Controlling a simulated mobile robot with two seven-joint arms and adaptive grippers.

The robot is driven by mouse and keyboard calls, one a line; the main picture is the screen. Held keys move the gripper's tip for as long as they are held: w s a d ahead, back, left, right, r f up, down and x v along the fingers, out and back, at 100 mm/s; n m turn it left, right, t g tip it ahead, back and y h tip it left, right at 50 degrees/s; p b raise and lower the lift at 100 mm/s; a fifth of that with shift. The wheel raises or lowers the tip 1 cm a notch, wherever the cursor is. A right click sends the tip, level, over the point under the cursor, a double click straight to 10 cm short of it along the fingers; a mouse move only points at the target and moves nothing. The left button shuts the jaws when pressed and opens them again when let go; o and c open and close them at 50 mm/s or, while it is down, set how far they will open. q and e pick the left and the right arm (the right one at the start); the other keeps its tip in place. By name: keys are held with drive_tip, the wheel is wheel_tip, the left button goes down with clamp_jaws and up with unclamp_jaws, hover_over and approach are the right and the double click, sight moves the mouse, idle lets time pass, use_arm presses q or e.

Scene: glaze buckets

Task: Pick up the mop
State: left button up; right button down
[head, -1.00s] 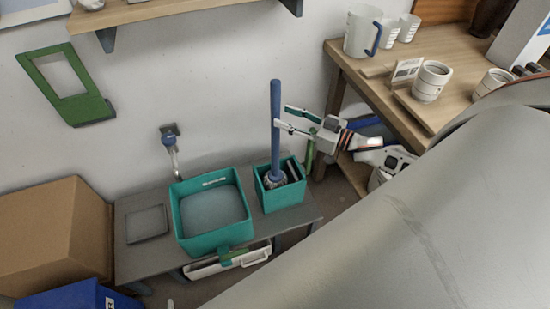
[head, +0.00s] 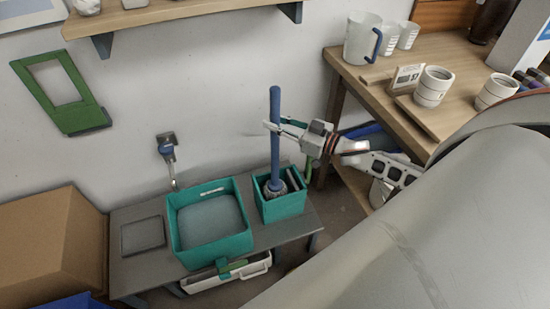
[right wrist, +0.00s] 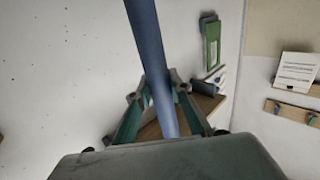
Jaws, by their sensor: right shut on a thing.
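The mop (head: 275,150) has a long blue handle and a grey head. It stands nearly upright with its head inside the smaller teal bucket (head: 282,208). My right gripper (head: 274,126) comes in from the right and is shut on the upper part of the handle. In the right wrist view, the blue handle (right wrist: 150,50) runs between the two fingers of my right gripper (right wrist: 163,95). The mop head is partly hidden by the bucket's walls. My left gripper is not in view.
A larger teal basin (head: 212,250) stands beside the bucket on a grey low table (head: 140,270). A wall tap (head: 168,150) is behind it. A wooden workbench (head: 390,110) with a jug (head: 361,38) and cups is on the right. A cardboard box (head: 40,240) is on the left.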

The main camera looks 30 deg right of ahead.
drive_tip(key=shift+r, duration=0.2)
wheel_tip(320, 180, up, 19)
drive_tip(key=p, duration=0.4)
hover_over(275, 88)
drive_tip(key=shift+r, duration=0.4)
drive_tip(key=c, duration=2.8)
unclamp_jaws()
clamp_jaws()
